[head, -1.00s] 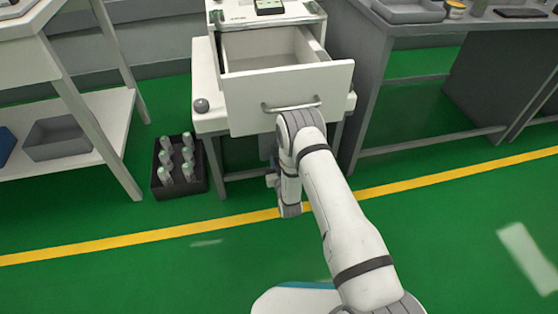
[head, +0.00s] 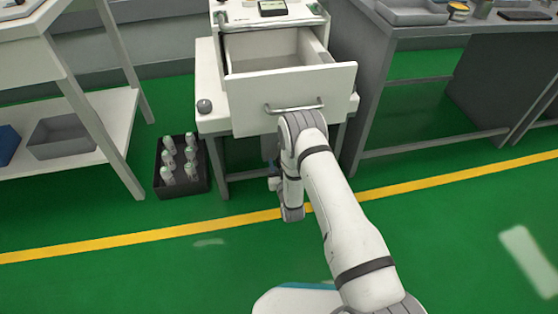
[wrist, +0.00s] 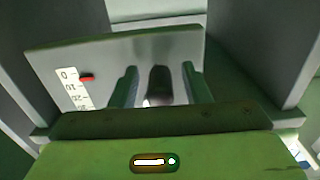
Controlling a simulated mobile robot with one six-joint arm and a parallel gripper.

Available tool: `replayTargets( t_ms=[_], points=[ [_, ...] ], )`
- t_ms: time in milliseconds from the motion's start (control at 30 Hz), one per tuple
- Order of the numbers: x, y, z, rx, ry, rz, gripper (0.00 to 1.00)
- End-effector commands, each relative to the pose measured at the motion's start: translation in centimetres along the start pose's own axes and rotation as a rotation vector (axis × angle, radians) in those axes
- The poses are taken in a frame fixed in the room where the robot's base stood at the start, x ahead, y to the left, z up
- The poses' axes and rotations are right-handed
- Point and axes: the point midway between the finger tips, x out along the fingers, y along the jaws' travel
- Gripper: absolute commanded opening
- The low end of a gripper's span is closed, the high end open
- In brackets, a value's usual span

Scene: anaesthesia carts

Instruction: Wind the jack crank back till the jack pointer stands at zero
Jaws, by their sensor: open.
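In the wrist view a pale plate carries a white scale (wrist: 75,88) marked from 0 downwards in tens. The red jack pointer (wrist: 87,78) stands at its upper end, close to the 0 mark; I cannot tell whether it is exactly on it. A dark upright knob (wrist: 160,80), apparently the jack crank's handle, stands in front of the plate. My gripper (wrist: 160,85) is open, with one finger on each side of the knob and gaps visible between. The rest of the crank is hidden. In the head view my arm hides the jack below the cart.
The white cart's drawer (head: 295,95) stands open above my wrist. A black crate (head: 181,185) of several bottles sits on the floor at left. A grey bench (head: 375,100) stands at right. The green floor in front is clear.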

Motion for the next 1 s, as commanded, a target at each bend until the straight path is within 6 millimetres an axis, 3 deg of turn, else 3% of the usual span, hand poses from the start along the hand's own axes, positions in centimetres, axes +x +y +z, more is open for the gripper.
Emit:
replayTargets(
  t_ms=[200, 433, 800, 1000],
  points=[
    [-4.0, 0.0, -0.3, 0.000, -0.005, 0.000, 0.43],
    [-6.4, 0.0, -0.1, 0.000, -0.003, 0.000, 0.43],
    [-6.5, 0.1, -0.1, 0.000, -0.002, 0.001, 0.43],
    [-4.5, 0.9, -2.3, 0.004, -0.062, 0.018, 0.43]
  ],
)
